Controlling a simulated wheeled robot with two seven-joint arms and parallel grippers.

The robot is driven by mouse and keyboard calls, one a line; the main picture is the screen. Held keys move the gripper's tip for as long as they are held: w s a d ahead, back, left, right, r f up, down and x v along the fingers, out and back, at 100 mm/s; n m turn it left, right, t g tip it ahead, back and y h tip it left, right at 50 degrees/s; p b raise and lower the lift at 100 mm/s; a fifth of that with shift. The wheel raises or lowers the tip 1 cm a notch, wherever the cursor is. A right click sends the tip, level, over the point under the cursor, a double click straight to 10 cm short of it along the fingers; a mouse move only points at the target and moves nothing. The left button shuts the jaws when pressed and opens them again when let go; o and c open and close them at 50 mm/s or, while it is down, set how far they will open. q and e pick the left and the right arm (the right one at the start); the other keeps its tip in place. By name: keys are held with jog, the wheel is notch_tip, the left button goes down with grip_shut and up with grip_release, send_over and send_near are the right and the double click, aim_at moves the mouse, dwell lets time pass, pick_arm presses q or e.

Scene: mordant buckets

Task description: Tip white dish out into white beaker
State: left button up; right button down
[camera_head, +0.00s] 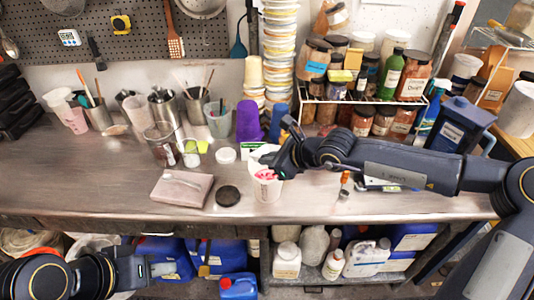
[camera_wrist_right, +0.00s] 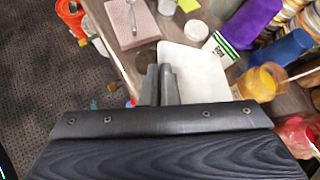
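A pinkish block with a spoon (camera_head: 180,190) and a black disc (camera_head: 228,195) lie left of the beaker. A jar rack (camera_head: 360,100) is back right. The bench's left front is clear.

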jog(key=shift+s+d+f+n+t+y+b, duration=0.1)
jog(key=shift+s+f+n+t+y+b, duration=0.2)
jog(key=shift+f+t+b, duration=0.85)
jog(key=shift+s+d+f+n+t+y+b, duration=0.15)
jog(key=shift+n+t+y+b, duration=0.25)
jog(key=shift+b, duration=1.65)
jog(key=shift+a, duration=0.1)
